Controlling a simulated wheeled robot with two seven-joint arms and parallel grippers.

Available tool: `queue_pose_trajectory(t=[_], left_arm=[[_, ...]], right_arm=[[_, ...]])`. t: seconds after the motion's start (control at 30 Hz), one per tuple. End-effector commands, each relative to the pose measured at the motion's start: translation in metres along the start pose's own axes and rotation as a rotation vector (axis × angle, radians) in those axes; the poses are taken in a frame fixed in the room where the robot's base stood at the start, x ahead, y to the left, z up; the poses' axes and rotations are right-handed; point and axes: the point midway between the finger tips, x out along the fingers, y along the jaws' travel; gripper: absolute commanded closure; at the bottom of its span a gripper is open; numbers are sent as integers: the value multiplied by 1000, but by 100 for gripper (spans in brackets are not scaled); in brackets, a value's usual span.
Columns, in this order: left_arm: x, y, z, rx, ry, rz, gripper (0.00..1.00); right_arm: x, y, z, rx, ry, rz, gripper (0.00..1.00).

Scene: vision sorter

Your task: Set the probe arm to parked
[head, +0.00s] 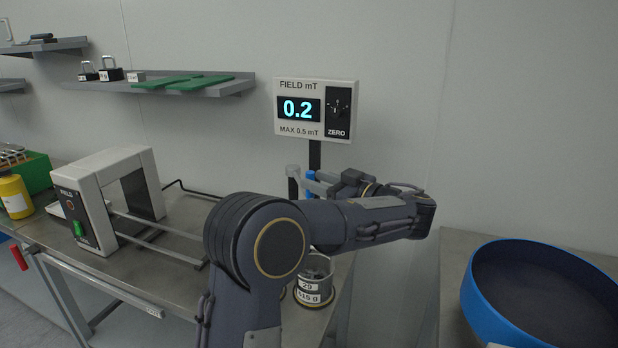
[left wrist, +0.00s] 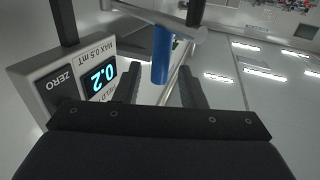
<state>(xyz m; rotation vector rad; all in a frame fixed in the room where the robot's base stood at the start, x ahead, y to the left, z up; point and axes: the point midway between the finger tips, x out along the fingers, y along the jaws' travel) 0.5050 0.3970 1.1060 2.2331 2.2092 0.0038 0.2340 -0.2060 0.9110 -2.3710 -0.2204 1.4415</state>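The probe arm shows as a grey bar (left wrist: 184,32) with a blue cylinder (left wrist: 161,55) in the left wrist view. In the head view its blue part (head: 310,178) shows below the field meter, partly hidden behind my left gripper (head: 322,182). In the left wrist view my left gripper (left wrist: 160,80) is open. Its fingers point toward the probe arm, and the blue cylinder appears between them with gaps on both sides. I cannot tell how deep it lies between the fingers. The field meter (head: 316,110) reads 0.2. My right gripper is not in view.
A white FIELD frame unit (head: 82,200) with a green switch and rails stands on the bench at left. A blue round bowl (head: 480,312) is at right. A shelf (head: 232,88) hangs on the wall.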

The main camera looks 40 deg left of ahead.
Motion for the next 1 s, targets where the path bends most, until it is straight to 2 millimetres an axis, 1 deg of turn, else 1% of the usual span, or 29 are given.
queue_pose_trajectory(t=[0.03,0.2,0.5,0.53,0.57,0.8,1.0], left_arm=[[8,0,-1,1,0,-2,63],[24,0,0,2,-1,0,63],[27,0,0,2,-1,2,63],[27,0,0,2,-1,2,65],[27,0,0,2,-1,2,69],[27,0,0,2,-2,2,100],[27,0,0,2,-2,2,100]], right_arm=[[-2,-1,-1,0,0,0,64],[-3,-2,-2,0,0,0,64],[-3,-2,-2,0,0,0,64],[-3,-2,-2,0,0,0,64],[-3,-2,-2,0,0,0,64],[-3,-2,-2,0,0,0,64],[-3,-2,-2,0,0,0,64]])
